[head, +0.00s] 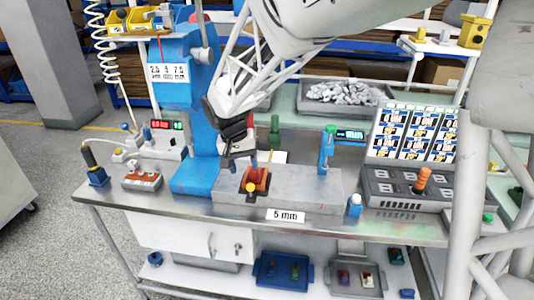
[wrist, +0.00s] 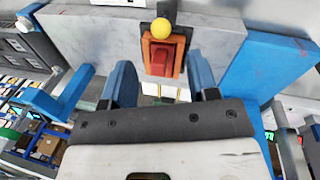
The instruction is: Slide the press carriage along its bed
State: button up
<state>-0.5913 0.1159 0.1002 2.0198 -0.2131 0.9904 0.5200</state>
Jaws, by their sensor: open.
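The press carriage (head: 257,180) is a small orange block with a red insert and a yellow ball knob (head: 251,187) at its front. It sits on the grey bed (head: 310,190), near the bed's left end by the blue press column (head: 203,120). In the wrist view the carriage (wrist: 164,58) shows at top centre, its yellow knob (wrist: 163,29) beyond it. My gripper (head: 240,160) is just above and behind the carriage in the head view. Its two blue fingers (wrist: 163,82) are apart with nothing held, and the carriage lies ahead between their lines. Contact cannot be told.
A blue post (head: 326,150) with a small display stands behind the bed, right of the carriage. A "5 mm" label (head: 286,215) is on the bed's front. A blue bottle (head: 355,205) stands at its right end. A grey panel (head: 410,188) with an orange handle is farther right.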

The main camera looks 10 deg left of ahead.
aim_at(250, 184)
jog(key=shift+f, duration=0.1)
dwell(0.3)
jog(key=shift+w+d+f, duration=0.1)
jog(key=shift+d+f, duration=0.15)
jog(key=shift+f, duration=1)
jog(key=shift+d+f, duration=0.2)
jog(key=shift+f, duration=1.1)
jog(key=shift+w+d+f, duration=0.1)
jog(key=shift+d+f, duration=0.15)
jog(key=shift+f, duration=1)
jog(key=shift+c, duration=0.4)
grip_shut()
